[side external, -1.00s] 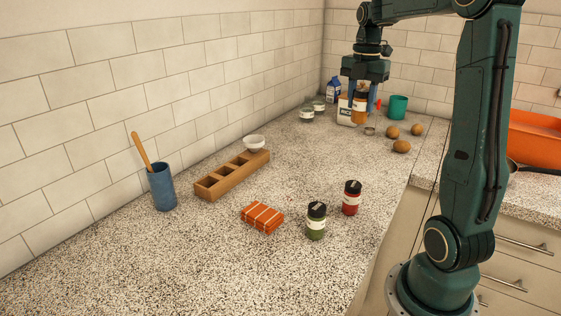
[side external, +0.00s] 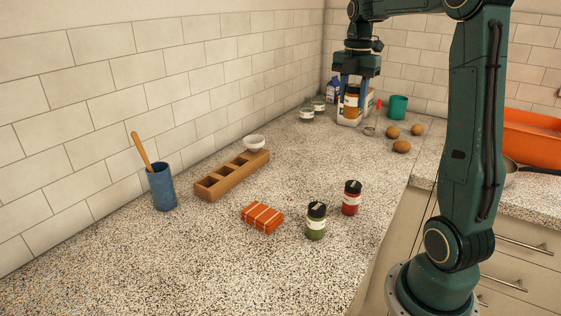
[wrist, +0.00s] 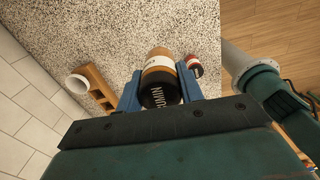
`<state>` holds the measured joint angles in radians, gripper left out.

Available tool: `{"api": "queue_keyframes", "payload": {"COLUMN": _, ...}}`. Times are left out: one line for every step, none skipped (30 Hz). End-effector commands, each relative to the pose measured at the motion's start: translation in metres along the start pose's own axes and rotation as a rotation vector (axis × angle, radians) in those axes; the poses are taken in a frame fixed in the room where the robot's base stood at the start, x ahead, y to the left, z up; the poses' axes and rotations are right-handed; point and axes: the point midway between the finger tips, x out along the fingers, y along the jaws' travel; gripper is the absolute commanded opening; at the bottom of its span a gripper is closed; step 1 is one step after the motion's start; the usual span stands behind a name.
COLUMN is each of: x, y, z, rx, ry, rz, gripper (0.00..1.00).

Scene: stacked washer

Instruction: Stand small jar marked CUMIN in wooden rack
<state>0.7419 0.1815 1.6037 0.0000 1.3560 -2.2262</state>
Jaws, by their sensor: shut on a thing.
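My gripper (side external: 351,108) is shut on the cumin jar (side external: 351,106), an orange-brown jar with a pale label. It holds the jar up at the far end of the counter, in front of the rice bag. In the wrist view the jar (wrist: 158,72) sits between the two blue fingers, its black lid toward the camera with partly readable white lettering. The wooden rack (side external: 218,192) lies along the tiled wall, well apart from the gripper, with open square slots facing up. It also shows at the left in the wrist view (wrist: 98,82).
A white bowl (side external: 254,142) is at the rack's far end. A red packet (side external: 262,217), a green jar (side external: 316,222) and a red jar (side external: 351,198) stand in front of it. A blue cup (side external: 162,187) with a wooden spoon is left. Brown round items (side external: 401,147) lie back right.

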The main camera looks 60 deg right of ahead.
Motion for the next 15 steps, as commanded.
{"api": "queue_keyframes", "payload": {"x": -0.001, "y": 0.01, "z": -0.002, "rx": -0.006, "ry": 0.001, "rz": -0.001, "gripper": 0.13}}
{"api": "queue_keyframes", "payload": {"x": -0.003, "y": 0.015, "z": -0.004, "rx": -0.008, "ry": 0.0, "rz": 0.0, "gripper": 0.13}}
{"api": "queue_keyframes", "payload": {"x": -0.004, "y": 0.024, "z": -0.006, "rx": -0.01, "ry": 0.0, "rz": 0.0, "gripper": 0.13}}
{"api": "queue_keyframes", "payload": {"x": -0.005, "y": 0.03, "z": -0.008, "rx": -0.012, "ry": 0.0, "rz": 0.0, "gripper": 0.13}}
{"api": "queue_keyframes", "payload": {"x": -0.006, "y": 0.037, "z": -0.01, "rx": -0.015, "ry": 0.0, "rz": 0.0, "gripper": 0.13}}
{"api": "queue_keyframes", "payload": {"x": -0.007, "y": 0.046, "z": -0.013, "rx": -0.016, "ry": 0.0, "rz": 0.0, "gripper": 0.13}}
{"api": "queue_keyframes", "payload": {"x": -0.009, "y": 0.054, "z": -0.016, "rx": -0.019, "ry": 0.0, "rz": 0.001, "gripper": 0.13}}
{"api": "queue_keyframes", "payload": {"x": -0.01, "y": 0.061, "z": -0.019, "rx": -0.02, "ry": 0.0, "rz": 0.0, "gripper": 0.13}}
{"api": "queue_keyframes", "payload": {"x": -0.011, "y": 0.071, "z": -0.024, "rx": -0.023, "ry": 0.0, "rz": 0.001, "gripper": 0.13}}
{"api": "queue_keyframes", "payload": {"x": -0.012, "y": 0.079, "z": -0.027, "rx": -0.024, "ry": 0.0, "rz": 0.001, "gripper": 0.13}}
{"api": "queue_keyframes", "payload": {"x": -0.013, "y": 0.086, "z": -0.031, "rx": -0.027, "ry": 0.0, "rz": 0.0, "gripper": 0.13}}
{"api": "queue_keyframes", "payload": {"x": -0.014, "y": 0.095, "z": -0.037, "rx": -0.028, "ry": 0.0, "rz": 0.0, "gripper": 0.13}}
{"api": "queue_keyframes", "payload": {"x": -0.015, "y": 0.103, "z": -0.041, "rx": -0.031, "ry": 0.0, "rz": 0.001, "gripper": 0.13}}
{"api": "queue_keyframes", "payload": {"x": -0.016, "y": 0.11, "z": -0.045, "rx": -0.032, "ry": 0.0, "rz": 0.0, "gripper": 0.13}}
{"api": "queue_keyframes", "payload": {"x": -0.016, "y": 0.119, "z": -0.052, "rx": -0.035, "ry": 0.0, "rz": 0.0, "gripper": 0.13}}
